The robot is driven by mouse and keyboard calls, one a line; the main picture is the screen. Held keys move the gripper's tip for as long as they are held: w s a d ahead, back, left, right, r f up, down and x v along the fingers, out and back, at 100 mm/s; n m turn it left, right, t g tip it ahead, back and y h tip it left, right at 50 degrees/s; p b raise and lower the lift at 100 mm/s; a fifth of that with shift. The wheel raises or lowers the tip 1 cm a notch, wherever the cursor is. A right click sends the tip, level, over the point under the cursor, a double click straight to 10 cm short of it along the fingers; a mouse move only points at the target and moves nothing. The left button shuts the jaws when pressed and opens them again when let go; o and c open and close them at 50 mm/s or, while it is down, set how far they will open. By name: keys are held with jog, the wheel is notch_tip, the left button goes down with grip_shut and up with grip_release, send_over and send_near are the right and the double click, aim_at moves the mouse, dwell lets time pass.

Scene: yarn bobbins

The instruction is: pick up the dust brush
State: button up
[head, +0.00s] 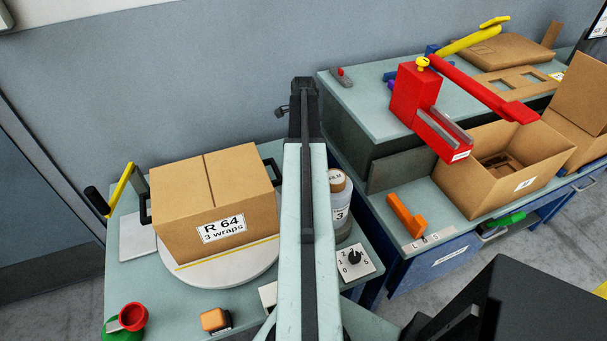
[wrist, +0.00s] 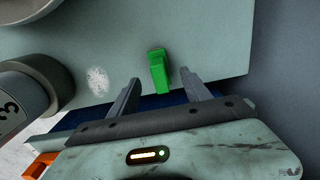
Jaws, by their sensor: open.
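A small green block-shaped thing (wrist: 158,70), likely the dust brush, lies on the pale table top (wrist: 210,30) near its edge in the wrist view. I see no bristles on it. My gripper (wrist: 160,77) is open and empty. In the wrist view, the green thing shows between its two grey fingers, with a gap on each side. I cannot tell how far above the table the fingertips are. In the head view my own arm runs up the middle, and I cannot make out this green thing.
A cardboard box (head: 215,200) sits on a round turntable (head: 225,275). A red device (head: 415,100) and an open box (head: 500,170) stand at right.

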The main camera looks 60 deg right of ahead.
jog(key=shift+s+d+f+b, duration=0.1)
jog(key=shift+s+f+b, duration=0.05)
jog(key=shift+f+b, duration=3.85)
jog(key=shift+r, duration=0.15)
grip_shut()
